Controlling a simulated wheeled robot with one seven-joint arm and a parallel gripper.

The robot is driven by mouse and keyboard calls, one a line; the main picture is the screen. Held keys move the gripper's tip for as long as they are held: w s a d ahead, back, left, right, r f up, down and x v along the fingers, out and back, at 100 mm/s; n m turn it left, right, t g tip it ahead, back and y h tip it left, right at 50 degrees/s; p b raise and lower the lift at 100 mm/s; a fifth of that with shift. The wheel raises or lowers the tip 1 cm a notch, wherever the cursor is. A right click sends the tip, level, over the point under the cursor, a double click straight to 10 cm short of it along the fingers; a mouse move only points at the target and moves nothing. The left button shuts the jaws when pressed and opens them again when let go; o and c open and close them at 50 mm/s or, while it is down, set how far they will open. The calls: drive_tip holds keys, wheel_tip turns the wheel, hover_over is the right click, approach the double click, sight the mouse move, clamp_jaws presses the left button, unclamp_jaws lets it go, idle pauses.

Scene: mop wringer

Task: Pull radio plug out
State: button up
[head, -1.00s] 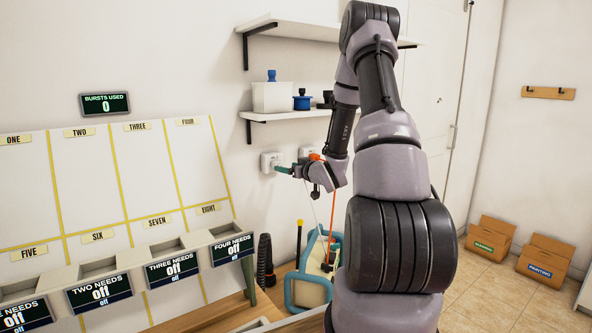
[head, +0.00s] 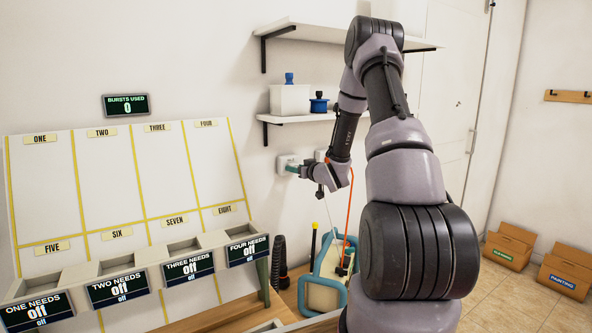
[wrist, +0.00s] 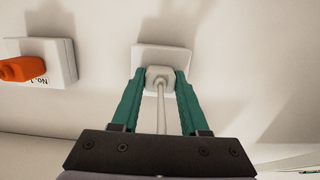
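A white plug (wrist: 160,79) with a pale cable (wrist: 161,112) is at a white wall socket (wrist: 162,57) in the wrist view. I cannot tell how deep it sits in the socket. My gripper (wrist: 160,82) has its two teal fingers on either side of the plug, their tips against its sides. In the head view my gripper (head: 291,169) is at the left wall socket (head: 284,161), and the plug is hidden there.
An orange plug (wrist: 22,69) is in a neighbouring socket (wrist: 62,62) marked No. 1. An orange cable (head: 348,220) hangs beside my wrist. A shelf (head: 300,117) is above, and a blue-rimmed bucket (head: 318,295) is below. A sloping panel (head: 104,190) stands left.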

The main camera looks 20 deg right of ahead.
clamp_jaws()
drive_tip(key=shift+s, duration=0.15)
drive_tip(key=shift+f+v, duration=0.2)
drive_tip(key=shift+v, duration=1.05)
drive_tip(key=shift+f+v, duration=0.15)
drive_tip(key=shift+v, duration=1.05)
